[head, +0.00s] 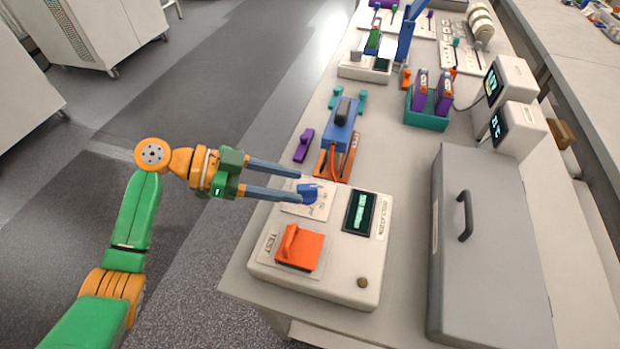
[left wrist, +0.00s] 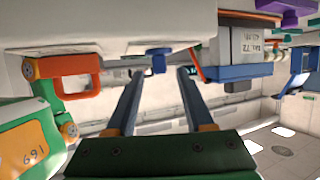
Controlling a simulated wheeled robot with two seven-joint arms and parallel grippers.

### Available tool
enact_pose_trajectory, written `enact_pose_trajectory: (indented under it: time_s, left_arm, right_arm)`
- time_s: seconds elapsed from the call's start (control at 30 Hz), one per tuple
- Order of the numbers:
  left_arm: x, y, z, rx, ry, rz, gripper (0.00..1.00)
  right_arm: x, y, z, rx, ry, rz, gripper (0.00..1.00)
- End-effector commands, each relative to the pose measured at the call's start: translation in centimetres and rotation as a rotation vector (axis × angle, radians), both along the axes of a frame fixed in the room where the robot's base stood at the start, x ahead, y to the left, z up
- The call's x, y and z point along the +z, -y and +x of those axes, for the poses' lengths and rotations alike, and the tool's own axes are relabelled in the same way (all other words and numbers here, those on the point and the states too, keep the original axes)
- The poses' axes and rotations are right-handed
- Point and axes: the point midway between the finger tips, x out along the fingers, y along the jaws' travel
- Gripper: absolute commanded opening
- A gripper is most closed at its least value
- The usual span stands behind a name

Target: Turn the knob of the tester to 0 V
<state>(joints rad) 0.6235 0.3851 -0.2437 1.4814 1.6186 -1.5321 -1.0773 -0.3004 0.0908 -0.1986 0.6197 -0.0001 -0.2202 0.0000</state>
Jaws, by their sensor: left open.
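The white tester (head: 338,284) lies near the table's front left corner. It has a dark display (head: 360,212) with green readings too small to read, and an orange lever (head: 300,248). Its blue knob (head: 309,193) sits on a pale dial plate, whose marks I cannot read. My left gripper (head: 300,186) is open, its two fingers reaching in from the left with the tips close to the knob. In the left wrist view the knob (left wrist: 158,56) appears between the fingertips (left wrist: 160,72), with gaps on both sides. My right gripper is not in view.
A blue device (head: 340,137) on an orange stand and a purple piece (head: 303,146) are just behind the tester. A grey case (head: 490,250) with a dark handle lies to the right. A teal tray (head: 426,120) holds purple blocks. Floor is open at left.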

Motion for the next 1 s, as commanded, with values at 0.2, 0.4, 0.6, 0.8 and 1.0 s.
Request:
enact_pose_trajectory:
  time_s: [0.2, 0.4, 0.6, 0.8, 1.0]
  left_arm:
    - [-1.0, 2.7, 0.1, 0.002, -0.002, -0.001, 0.53]
    - [-1.3, 2.9, 0.1, 0.004, -0.002, 0.001, 0.53]
    - [-1.3, 2.9, 0.1, 0.004, -0.002, 0.001, 0.09]
    - [-1.2, 2.9, 0.1, 0.004, -0.002, 0.001, 0.00]
    - [-1.1, 2.8, 0.1, 0.033, -0.001, 0.001, 0.00]
  right_arm:
    - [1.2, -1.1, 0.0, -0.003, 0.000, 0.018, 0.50]
    - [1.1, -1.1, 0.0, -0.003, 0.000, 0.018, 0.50]
    - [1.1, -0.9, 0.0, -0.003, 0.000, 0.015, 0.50]
    - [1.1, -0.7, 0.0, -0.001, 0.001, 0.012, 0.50]
    - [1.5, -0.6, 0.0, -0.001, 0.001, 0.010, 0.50]
